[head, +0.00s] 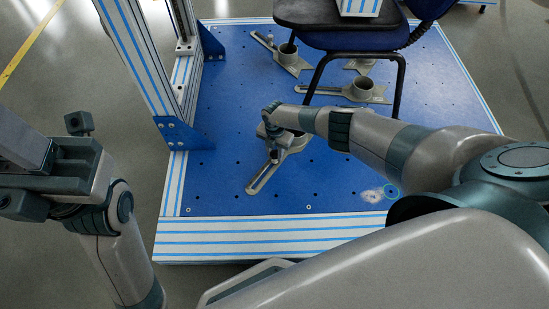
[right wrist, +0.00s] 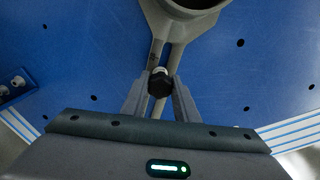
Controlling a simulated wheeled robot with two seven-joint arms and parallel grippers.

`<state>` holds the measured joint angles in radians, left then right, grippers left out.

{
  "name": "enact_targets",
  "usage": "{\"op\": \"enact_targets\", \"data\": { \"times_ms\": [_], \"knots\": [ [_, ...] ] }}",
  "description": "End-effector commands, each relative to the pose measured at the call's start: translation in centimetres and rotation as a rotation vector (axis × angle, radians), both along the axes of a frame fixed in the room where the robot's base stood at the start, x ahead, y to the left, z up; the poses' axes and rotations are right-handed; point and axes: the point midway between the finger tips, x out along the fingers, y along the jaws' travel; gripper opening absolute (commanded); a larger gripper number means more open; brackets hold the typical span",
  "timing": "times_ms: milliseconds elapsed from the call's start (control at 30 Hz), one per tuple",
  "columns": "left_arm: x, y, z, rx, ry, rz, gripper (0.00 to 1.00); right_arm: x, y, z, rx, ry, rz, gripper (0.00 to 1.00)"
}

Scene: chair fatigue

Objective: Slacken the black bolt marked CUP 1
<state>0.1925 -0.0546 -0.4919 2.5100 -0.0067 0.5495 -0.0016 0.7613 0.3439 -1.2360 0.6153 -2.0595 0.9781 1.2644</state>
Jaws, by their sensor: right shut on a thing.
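The black bolt (right wrist: 159,82) stands in the slotted grey arm of a cup clamp (right wrist: 172,50). A small mark on that arm is too small to read. My right gripper (right wrist: 160,92) is shut on the bolt head, one finger on each side. In the head view my right gripper (head: 273,155) points down at the near cup clamp (head: 262,178), and the bolt is too small to make out there. My left gripper (head: 50,165) is at the left, away from the platform; its fingertips are not clear.
The blue platform (head: 225,190) has rows of holes and a striped front edge. A chair (head: 345,42) stands at the back with black legs, among other cup clamps (head: 360,90). A striped upright frame (head: 140,65) rises at the left. The front of the platform is mostly clear.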

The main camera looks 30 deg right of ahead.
Motion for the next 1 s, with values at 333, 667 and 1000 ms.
{"op": "enact_targets", "data": {
  "times_ms": [333, 667, 1000],
  "knots": [
    [0.0, 0.0, -0.1, 0.000, 0.000, 0.000, 0.31, 0.1, 0.0, 0.0, -0.001, -0.002, 0.024, 0.04],
    [0.0, 0.0, -1.0, 0.000, 0.000, 0.000, 0.31, 0.1, -0.1, -0.1, -0.001, -0.002, 0.306, 0.04],
    [0.0, 0.0, -1.0, 0.000, 0.000, 0.000, 0.31, 0.1, 0.0, 0.0, 0.000, -0.002, 0.353, 0.04]
  ]
}}
